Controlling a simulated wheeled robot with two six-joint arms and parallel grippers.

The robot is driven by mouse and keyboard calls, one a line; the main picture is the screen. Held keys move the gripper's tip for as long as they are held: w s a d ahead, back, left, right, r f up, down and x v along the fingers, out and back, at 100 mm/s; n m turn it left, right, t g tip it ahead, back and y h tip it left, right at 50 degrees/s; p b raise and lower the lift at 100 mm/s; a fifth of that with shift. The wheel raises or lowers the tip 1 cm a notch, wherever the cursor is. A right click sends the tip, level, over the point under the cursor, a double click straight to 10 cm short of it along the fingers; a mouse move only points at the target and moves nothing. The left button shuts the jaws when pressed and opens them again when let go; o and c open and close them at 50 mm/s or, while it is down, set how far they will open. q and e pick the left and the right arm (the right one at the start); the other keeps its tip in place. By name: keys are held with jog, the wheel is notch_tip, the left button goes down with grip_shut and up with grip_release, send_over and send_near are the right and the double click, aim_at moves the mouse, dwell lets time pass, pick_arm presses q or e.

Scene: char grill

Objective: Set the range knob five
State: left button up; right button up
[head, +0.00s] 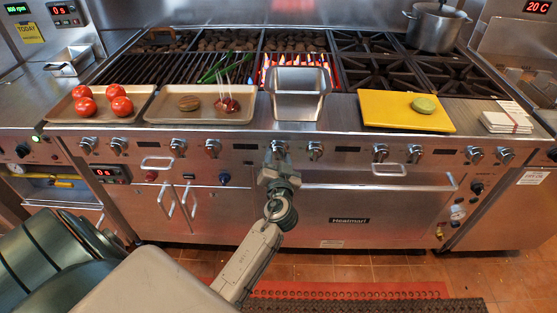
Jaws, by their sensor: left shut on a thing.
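A row of black-and-silver range knobs runs along the steel front panel (345,140). My left gripper (278,150) is at the panel just left of the middle, level with the row. It is shut on range knob five, which is mostly hidden behind the fingers, so its pointer angle cannot be told. A neighbouring knob (315,151) is just to its right, and another knob (212,149) is further left. My right gripper is not in view.
Flames (334,72) burn behind a steel pan (298,105) above the gripper. Trays with tomatoes (121,106) and food stand left; a yellow board (385,110) stands right. An oven handle (380,187) juts out below right. A pot (435,28) stands at the back right.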

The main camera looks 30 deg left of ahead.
pick_arm(q)
jog(key=m, duration=0.3)
jog(key=shift+b, duration=0.35)
jog(key=shift+m, duration=1.6)
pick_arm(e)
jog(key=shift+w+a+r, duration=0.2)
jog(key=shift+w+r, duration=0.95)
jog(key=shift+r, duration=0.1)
pick_arm(q)
jog(key=o, duration=1)
jog(key=shift+s, duration=0.1)
